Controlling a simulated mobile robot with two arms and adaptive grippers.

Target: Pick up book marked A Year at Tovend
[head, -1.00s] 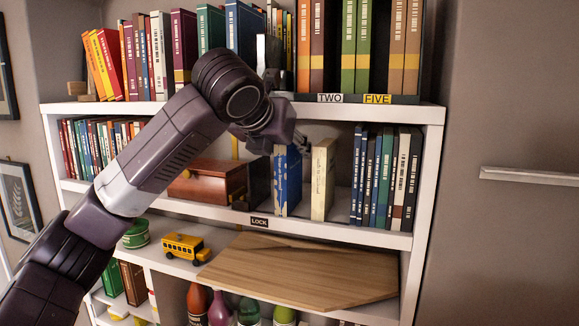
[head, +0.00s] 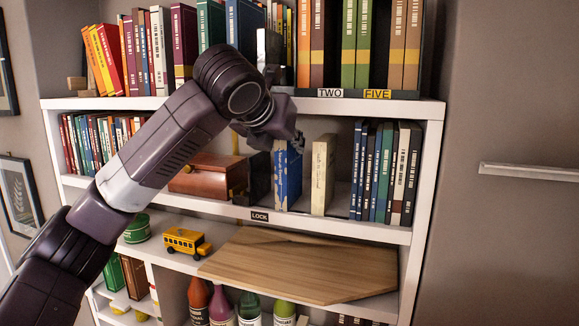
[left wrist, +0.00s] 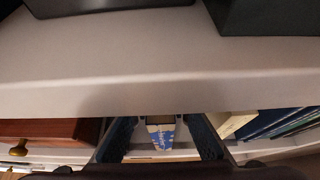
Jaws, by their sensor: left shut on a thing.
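A worn blue book (head: 288,178) with pale patches stands upright on the middle shelf. Its lettering is too small to read, so I cannot confirm the title A Year at Tovend. My left gripper (head: 285,141) reaches down from above to the book's top and is shut on it. In the left wrist view the blue book (left wrist: 160,136) shows between the two fingers. A cream book (head: 322,175) stands upright just to the right, apart from the blue one. My right gripper is not in view.
The upper shelf edge (head: 220,101) lies close above my gripper. A brown wooden box (head: 205,176) sits left of the blue book. Several upright books (head: 384,175) fill the right end. Below are a yellow toy bus (head: 187,242) and a wooden board (head: 300,267).

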